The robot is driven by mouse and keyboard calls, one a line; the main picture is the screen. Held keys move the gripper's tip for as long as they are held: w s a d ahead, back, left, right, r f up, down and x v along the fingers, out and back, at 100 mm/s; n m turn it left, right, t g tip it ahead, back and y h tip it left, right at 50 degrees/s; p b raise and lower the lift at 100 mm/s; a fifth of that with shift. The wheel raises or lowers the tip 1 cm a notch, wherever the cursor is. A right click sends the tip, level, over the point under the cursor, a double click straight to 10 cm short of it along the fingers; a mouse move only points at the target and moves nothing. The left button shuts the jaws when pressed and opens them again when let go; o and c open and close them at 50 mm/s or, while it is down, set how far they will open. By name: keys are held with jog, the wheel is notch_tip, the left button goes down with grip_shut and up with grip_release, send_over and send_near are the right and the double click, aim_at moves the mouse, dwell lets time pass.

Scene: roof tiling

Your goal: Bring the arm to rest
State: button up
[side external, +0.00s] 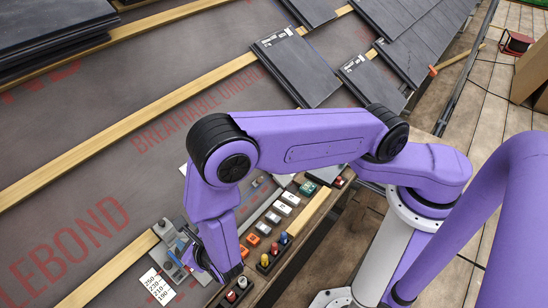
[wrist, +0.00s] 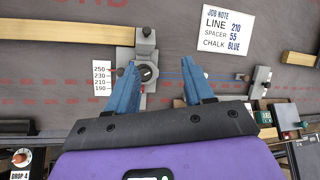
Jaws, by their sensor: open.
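My purple arm reaches across the lower part of the roof in the side external view. My gripper (side external: 208,266) hangs low there, close to a grey metal fixture (side external: 168,236) by the lower batten; the arm hides part of the area. In the wrist view my gripper (wrist: 160,84) shows two blue fingers spread apart, with nothing between them. Ahead of the left finger is the fixture with a round dark knob (wrist: 146,73). I cannot tell from these views whether a finger touches the fixture.
A number scale (wrist: 101,78) sits beside the fixture. A job note (wrist: 228,31) reads line 210, spacer 55, chalk blue. A blue line (wrist: 190,78) runs right to another grey fixture (wrist: 261,83). Coloured blocks (side external: 284,209) lie in a row. Slates (side external: 297,66) lie upslope.

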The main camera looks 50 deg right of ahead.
jog(key=s+d+r+m+g+h, duration=0.2)
jog(key=d+r+m, duration=0.5)
jog(key=d+r, duration=0.1)
jog(key=s+d+r+m+g+h, duration=0.2)
jog(key=d+r+m+g, duration=0.1)
jog(key=d+r+m, duration=0.5)
jog(key=s+d+r+m+g+y, duration=0.3)
jog(key=s+d+r+m, duration=0.1)
jog(key=s, duration=0.6)
jog(key=s+d+r+m+g+y, duration=0.3)
jog(key=s+d+m, duration=0.2)
jog(key=s, duration=0.5)
jog(key=shift+d+r+m+y, duration=0.3)
jog(key=shift+d+r+m, duration=0.1)
jog(key=shift+m, duration=0.8)
